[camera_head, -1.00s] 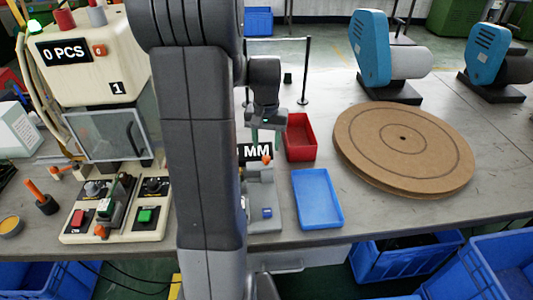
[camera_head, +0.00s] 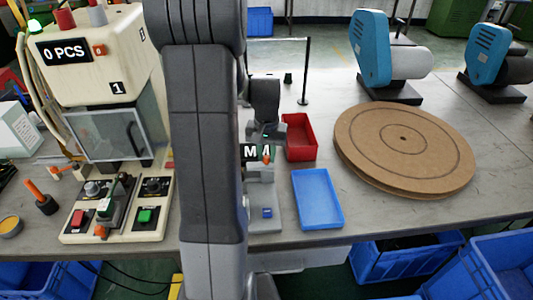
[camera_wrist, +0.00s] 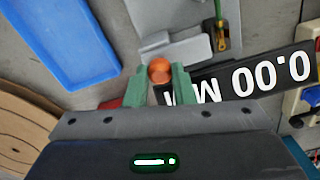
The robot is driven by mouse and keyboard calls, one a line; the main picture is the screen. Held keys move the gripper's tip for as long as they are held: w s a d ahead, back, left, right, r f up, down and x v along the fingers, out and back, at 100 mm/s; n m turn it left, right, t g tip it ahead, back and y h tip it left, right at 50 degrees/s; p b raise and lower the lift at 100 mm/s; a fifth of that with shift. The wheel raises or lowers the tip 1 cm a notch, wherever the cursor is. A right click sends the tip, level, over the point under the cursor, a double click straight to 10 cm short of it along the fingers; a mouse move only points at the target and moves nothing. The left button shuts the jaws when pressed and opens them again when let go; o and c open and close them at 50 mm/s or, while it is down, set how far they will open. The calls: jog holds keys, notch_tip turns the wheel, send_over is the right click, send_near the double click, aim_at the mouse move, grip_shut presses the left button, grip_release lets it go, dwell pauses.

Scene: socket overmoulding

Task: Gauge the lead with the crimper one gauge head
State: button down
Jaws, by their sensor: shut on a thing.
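The gauge head is a grey unit (camera_head: 262,195) with an orange knob and a black display (camera_head: 257,151) lettered MM. In the wrist view the display (camera_wrist: 255,78) reads 0.00, upside down. My gripper (camera_head: 266,142) is low over the gauge. In the wrist view its green fingers (camera_wrist: 161,82) are shut on the orange knob (camera_wrist: 159,68). A small brass-and-green piece (camera_wrist: 221,35), perhaps the lead's end, lies on the grey gauge; I cannot tell for sure. My arm hides part of the gauge's left side in the head view.
Crimper 1 (camera_head: 105,60), showing 0 PCS, stands at the left with its button panel (camera_head: 120,210). A red bin (camera_head: 300,137) and an empty blue tray (camera_head: 317,198) sit right of the gauge. A round brown board (camera_head: 403,145) lies further right.

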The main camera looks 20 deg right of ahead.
aim_at(251, 165)
jog(key=shift+w+a, duration=0.2)
jog(key=shift+a, duration=0.55)
jog(key=shift+w+a, duration=0.2)
jog(key=shift+a, duration=0.5)
jog(key=shift+w+a, duration=0.2)
jog(key=shift+a, duration=0.55)
jog(key=c, duration=1.5)
grip_release()
jog(key=o, duration=0.3)
jog(key=shift+a, duration=0.15)
notch_tip(251, 165, up, 14)
